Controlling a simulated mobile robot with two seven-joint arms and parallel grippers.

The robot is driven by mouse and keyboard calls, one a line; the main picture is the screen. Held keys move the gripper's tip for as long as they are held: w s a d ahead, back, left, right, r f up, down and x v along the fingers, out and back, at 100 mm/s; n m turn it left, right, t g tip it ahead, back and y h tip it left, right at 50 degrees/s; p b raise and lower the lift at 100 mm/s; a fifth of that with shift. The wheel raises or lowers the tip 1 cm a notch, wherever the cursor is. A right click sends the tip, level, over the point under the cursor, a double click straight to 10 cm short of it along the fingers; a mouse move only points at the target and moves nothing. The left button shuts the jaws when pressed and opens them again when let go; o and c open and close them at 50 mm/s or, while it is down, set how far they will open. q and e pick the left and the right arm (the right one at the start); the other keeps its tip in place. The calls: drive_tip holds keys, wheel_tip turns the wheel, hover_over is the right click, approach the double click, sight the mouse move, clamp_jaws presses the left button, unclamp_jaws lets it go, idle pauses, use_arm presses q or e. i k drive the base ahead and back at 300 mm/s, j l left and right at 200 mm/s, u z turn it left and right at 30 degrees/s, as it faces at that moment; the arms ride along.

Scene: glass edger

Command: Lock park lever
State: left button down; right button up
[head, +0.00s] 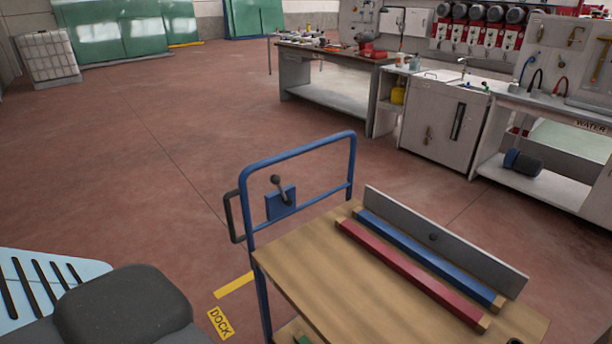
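The park lever (281,188) is a short grey lever with a dark round knob. It sits on a small blue plate (272,208) fixed to the blue tube handle frame (300,149) of a cart. The lever points up, tilted slightly left, with its knob at the upper end. The cart has a wooden top (330,275) and stands at the lower middle of the head view. Neither of my grippers is in view, and nothing is touching the lever.
Red (410,272) and blue (430,257) bars and an upright grey panel (445,240) lie along the cart top. A dark side handle (232,217) sticks out left. A yellow DOCK label (220,323) marks the floor.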

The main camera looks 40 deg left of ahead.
sight(275, 178)
drive_tip(key=j+z, duration=0.3)
drive_tip(key=j, duration=1.25)
